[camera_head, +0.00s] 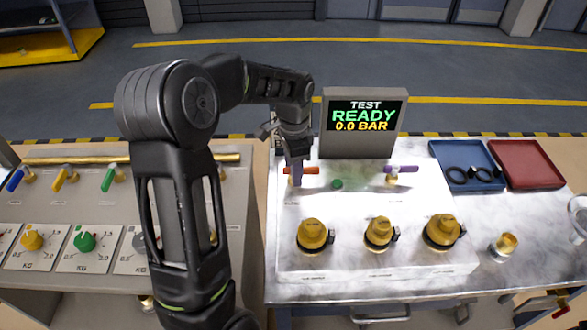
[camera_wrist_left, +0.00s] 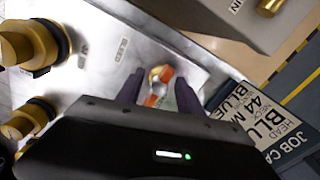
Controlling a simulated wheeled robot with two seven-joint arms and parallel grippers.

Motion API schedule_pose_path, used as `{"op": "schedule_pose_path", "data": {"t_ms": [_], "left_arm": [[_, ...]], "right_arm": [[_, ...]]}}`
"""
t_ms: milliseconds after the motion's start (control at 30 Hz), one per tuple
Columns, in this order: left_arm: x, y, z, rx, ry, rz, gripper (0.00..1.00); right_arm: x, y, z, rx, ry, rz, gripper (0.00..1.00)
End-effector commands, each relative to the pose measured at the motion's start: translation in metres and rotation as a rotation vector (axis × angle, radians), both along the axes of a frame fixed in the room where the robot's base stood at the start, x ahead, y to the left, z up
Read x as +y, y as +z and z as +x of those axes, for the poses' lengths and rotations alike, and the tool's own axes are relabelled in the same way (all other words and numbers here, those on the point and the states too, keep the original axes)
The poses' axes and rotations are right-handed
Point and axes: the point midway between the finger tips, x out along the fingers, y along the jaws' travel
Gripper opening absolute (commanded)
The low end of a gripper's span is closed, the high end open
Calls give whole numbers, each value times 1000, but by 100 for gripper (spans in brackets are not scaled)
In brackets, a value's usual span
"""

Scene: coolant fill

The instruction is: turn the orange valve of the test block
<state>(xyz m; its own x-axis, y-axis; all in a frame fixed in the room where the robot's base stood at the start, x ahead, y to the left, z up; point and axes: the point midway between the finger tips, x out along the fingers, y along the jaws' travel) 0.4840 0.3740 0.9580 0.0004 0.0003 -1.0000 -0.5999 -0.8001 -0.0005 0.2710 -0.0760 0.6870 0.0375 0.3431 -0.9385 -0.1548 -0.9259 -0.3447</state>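The orange valve (camera_head: 311,170) sits at the back left of the white test block (camera_head: 350,215), beside the gauge display (camera_head: 365,116), which reads "TEST READY 0.0 BAR". My left gripper (camera_head: 297,178) reaches down at the valve's left part and hides some of it. In the left wrist view the orange handle (camera_wrist_left: 165,75) and its pale metal stem lie between the two dark fingers of my left gripper (camera_wrist_left: 158,95). The fingers stand apart, with a visible gap on each side of the handle. My right gripper is out of view.
Several brass fittings (camera_head: 379,233) stand in front. A blue tray (camera_head: 467,181) with black rings and a red tray (camera_head: 526,165) lie right. Another panel is at left.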

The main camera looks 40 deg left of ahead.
Motion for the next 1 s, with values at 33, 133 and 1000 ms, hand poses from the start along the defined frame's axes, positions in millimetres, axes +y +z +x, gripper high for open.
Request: {"op": "schedule_pose_path", "data": {"t_ms": [33,133,1000], "left_arm": [[0,0,0,0,0,0,45],[0,0,0,0,-1,0,45],[0,78,0,0,0,0,45]], "right_arm": [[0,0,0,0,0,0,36],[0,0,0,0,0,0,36],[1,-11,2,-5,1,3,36]]}}
